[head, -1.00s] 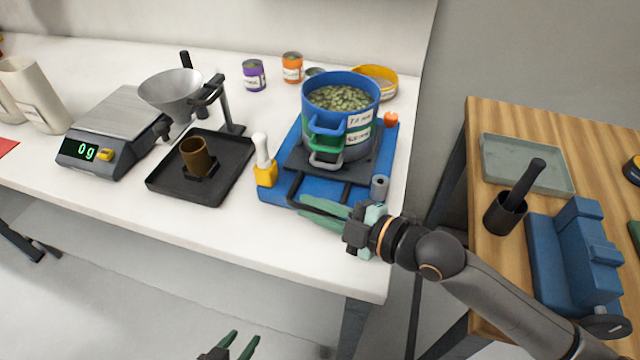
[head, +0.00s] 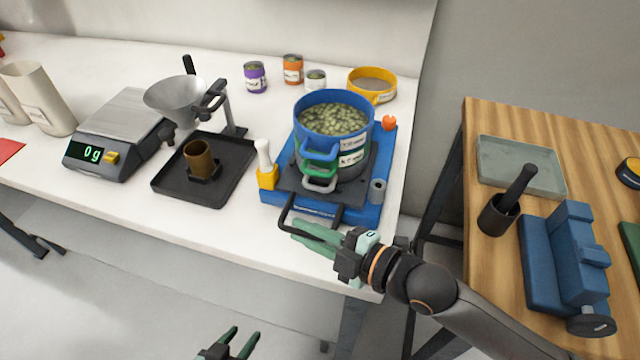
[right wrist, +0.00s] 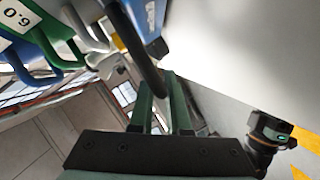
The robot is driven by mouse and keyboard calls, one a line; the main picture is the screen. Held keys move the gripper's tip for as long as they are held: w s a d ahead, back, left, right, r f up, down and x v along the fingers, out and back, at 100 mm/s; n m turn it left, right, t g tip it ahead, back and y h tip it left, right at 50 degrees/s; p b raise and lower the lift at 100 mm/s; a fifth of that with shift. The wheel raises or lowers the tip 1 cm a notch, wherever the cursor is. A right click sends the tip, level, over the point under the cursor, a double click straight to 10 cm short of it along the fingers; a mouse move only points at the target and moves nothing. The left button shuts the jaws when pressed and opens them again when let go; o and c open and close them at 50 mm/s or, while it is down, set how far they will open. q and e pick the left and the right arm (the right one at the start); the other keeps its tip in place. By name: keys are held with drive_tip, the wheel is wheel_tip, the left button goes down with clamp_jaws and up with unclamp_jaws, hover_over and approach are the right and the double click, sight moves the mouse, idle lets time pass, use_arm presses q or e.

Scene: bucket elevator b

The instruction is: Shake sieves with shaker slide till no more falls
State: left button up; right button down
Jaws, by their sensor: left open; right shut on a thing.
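The sieve stack stands on the dark slide of the shaker: a blue sieve (head: 331,108) holding green beans on top, a green sieve (head: 320,152) and a grey one (head: 320,183) below. The slide (head: 362,170) sits on the blue shaker base (head: 387,160). My right gripper (head: 305,234) is shut on the slide's black handle (head: 286,212) at the table's front edge. In the right wrist view the handle bar (right wrist: 135,50) runs between the green fingers (right wrist: 160,100). My left gripper (head: 238,345) is open and empty at the bottom, below the table edge.
A scale (head: 120,135) reading 0 g, a metal funnel on a stand (head: 180,100) and a black tray (head: 175,180) with a brown cup stand to the left. Cans and a yellow sieve (head: 372,83) are behind. A wooden table (head: 490,260) is at the right.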

sight(316, 212)
drive_tip(key=shift+w+d+f+b, duration=0.1)
drive_tip(key=shift+w+d+b, duration=0.1)
drive_tip(key=shift+w, duration=0.35)
drive_tip(key=shift+w+d+f+b, duration=0.1)
drive_tip(key=shift+w+d+b, duration=0.15)
drive_tip(key=shift+w, duration=0.3)
drive_tip(key=shift+w+d+b, duration=0.15)
drive_tip(key=shift+w+b, duration=0.05)
drive_tip(key=shift+w, duration=0.35)
drive_tip(key=shift+w+d, duration=0.15)
drive_tip(key=shift+w, duration=0.4)
drive_tip(key=shift+r, duration=0.1)
drive_tip(key=c, duration=0.9)
unclamp_jaws()
drive_tip(key=o, duration=0.7)
drive_tip(key=shift+r, duration=0.1)
